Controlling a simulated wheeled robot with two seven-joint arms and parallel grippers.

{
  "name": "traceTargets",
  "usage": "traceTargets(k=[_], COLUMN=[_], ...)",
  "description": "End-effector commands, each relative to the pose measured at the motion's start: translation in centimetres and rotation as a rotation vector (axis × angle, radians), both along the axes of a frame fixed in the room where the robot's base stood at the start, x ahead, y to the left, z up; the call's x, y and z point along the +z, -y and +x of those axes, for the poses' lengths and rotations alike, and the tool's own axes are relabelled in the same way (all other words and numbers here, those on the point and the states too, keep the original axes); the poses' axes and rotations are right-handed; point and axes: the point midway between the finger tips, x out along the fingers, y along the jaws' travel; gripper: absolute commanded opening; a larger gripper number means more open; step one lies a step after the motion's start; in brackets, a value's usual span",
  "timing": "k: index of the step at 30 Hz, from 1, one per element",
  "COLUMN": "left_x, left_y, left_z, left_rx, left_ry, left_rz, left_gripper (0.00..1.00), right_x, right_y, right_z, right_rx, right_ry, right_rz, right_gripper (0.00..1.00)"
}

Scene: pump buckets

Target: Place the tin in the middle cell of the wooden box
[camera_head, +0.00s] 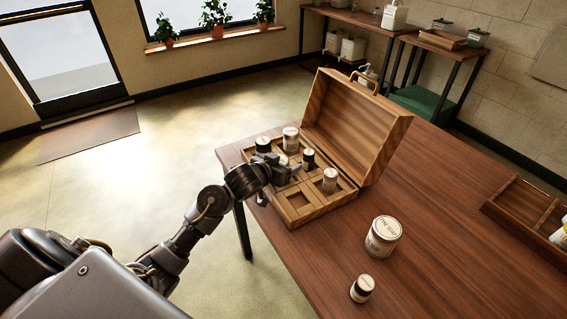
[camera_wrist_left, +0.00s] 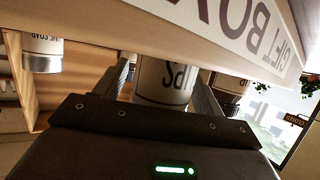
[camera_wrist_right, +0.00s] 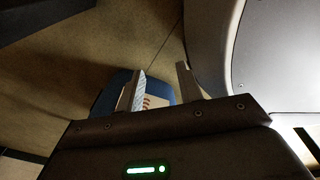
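The open wooden box (camera_head: 318,211) stands on the table's far left part, its lid (camera_head: 355,130) raised behind. My left gripper (camera_head: 283,165) is at the box's left side, among its cells. In the left wrist view its fingers sit on both sides of a pale tin (camera_wrist_left: 163,82) with dark lettering and appear shut on it. The box's wall with "GIFT BOX" lettering (camera_wrist_left: 235,25) fills the upper part of that view. The gripper hides part of the cells, so the tin's exact cell is unclear. My right gripper (camera_wrist_right: 160,85) is open and empty, away from the box.
Other cells hold a white tin (camera_head: 291,138), dark jars (camera_head: 262,145) (camera_head: 308,158) and a pale tin (camera_head: 330,180). A front cell looks empty. A large tin (camera_head: 383,238) and small jar (camera_head: 362,289) stand on the table. A wooden tray (camera_head: 522,205) lies at right.

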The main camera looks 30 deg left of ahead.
Motion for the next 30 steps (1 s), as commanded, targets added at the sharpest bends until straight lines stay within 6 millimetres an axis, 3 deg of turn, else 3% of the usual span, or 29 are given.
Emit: traceTargets(k=[11,21,30], left_x=[0.5,3.1,4.7], left_y=[0.0,-0.7,-1.1], left_z=[-0.2,-6.3,-10.4], left_rx=[-0.001,-0.002,-0.001], left_ry=[0.000,-0.001,0.000], left_rz=[0.001,0.004,0.002], left_gripper=[0.71,0.71,0.71], right_x=[0.2,1.4,2.0], right_y=[0.0,-2.0,-2.0], right_z=[0.0,-0.3,-1.1], right_rx=[0.000,-0.005,-0.006], right_ry=[0.000,0.000,-0.015], right_rz=[0.001,0.026,0.026], right_gripper=[0.36,0.36,0.36])
